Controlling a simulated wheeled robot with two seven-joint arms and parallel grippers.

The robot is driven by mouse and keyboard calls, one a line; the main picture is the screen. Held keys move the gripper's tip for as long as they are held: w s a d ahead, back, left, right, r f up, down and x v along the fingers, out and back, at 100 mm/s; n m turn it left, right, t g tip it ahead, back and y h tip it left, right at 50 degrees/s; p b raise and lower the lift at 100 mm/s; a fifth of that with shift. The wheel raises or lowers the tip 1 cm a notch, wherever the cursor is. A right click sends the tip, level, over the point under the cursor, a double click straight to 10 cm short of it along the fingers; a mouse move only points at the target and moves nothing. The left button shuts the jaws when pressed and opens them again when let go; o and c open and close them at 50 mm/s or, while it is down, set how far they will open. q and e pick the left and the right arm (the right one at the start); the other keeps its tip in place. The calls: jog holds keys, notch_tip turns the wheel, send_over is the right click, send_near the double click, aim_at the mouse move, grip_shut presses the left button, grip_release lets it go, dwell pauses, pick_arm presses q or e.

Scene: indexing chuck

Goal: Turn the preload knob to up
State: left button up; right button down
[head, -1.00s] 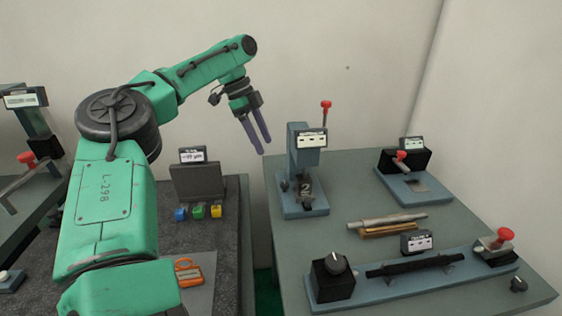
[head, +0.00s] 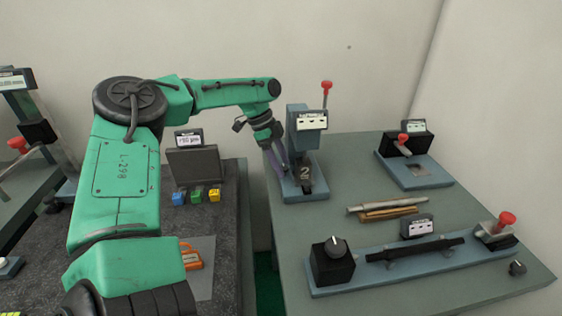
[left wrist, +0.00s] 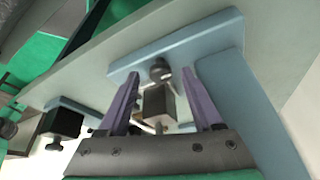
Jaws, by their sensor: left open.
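My left gripper (head: 281,168) is open beside the left side of the blue-grey upright fixture (head: 306,121) on the right-hand table. In the left wrist view its purple fingers (left wrist: 160,73) are spread, with a dark round knob (left wrist: 160,70) between their tips and a grey block (left wrist: 155,104) nearer the palm. I cannot tell whether the fingers touch either. A dark block marked 2 (head: 304,174) sits on the fixture's base. A black box with a round dial knob (head: 334,246) stands at the front. The labels are unreadable, so I cannot tell which knob is the preload knob.
A long black bar (head: 415,250) lies along the front base, with a red-knobbed clamp (head: 507,219) at its right end. A red-handled station (head: 408,143) stands at the back right. A gap separates the tables.

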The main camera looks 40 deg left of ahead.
jog(key=shift+a, duration=0.25)
pick_arm(q)
grip_shut()
pick_arm(e)
jog(key=shift+w+a, duration=0.1)
pick_arm(q)
jog(key=shift+n, duration=0.4)
pick_arm(e)
jog(key=shift+r, duration=0.15)
pick_arm(q)
jog(key=shift+r+n+t+y+p, duration=0.15)
jog(key=shift+n+t+y+p, duration=0.25)
jog(key=shift+n, duration=0.5)
jog(key=n+t+y+p, duration=0.1)
jog(key=n+p, duration=0.1)
jog(key=n, duration=0.2)
jog(key=shift+s+d, duration=0.1)
jog(key=shift+d, duration=0.05)
jog(key=n+y, duration=0.1)
jog(key=n, duration=0.2)
jog(key=shift+d, duration=0.1)
jog(key=shift+n+t+y, duration=0.3)
jog(key=shift+n+y, duration=0.3)
jog(key=shift+n, duration=0.8)
pick_arm(e)
jog(key=shift+r, duration=1.3)
